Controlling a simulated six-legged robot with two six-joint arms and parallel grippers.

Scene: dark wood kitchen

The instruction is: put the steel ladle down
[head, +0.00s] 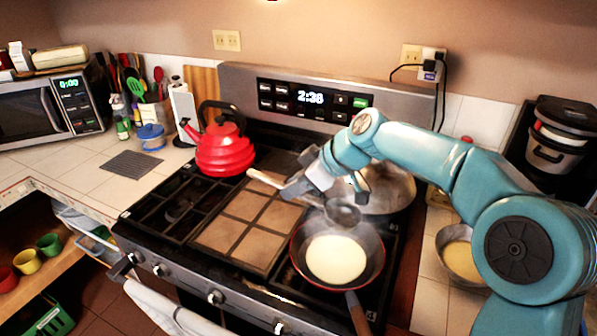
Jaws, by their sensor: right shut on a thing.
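The steel ladle (342,212) is in the grasp of my right gripper (325,187), which comes in from the right over the stove. Its pale handle (265,180) sticks out to the left of the gripper. Its bowl hangs at the far edge of a red-rimmed frying pan (368,278); I cannot tell whether it touches the pan. A pale round pancake (336,259) lies in the pan. My left gripper is not in the picture.
A red kettle (225,150) stands on the back left of the stove. A larger pan (390,190) sits behind the frying pan. A bowl of batter (462,262) is on the right counter. The griddle plate (225,236) is bare.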

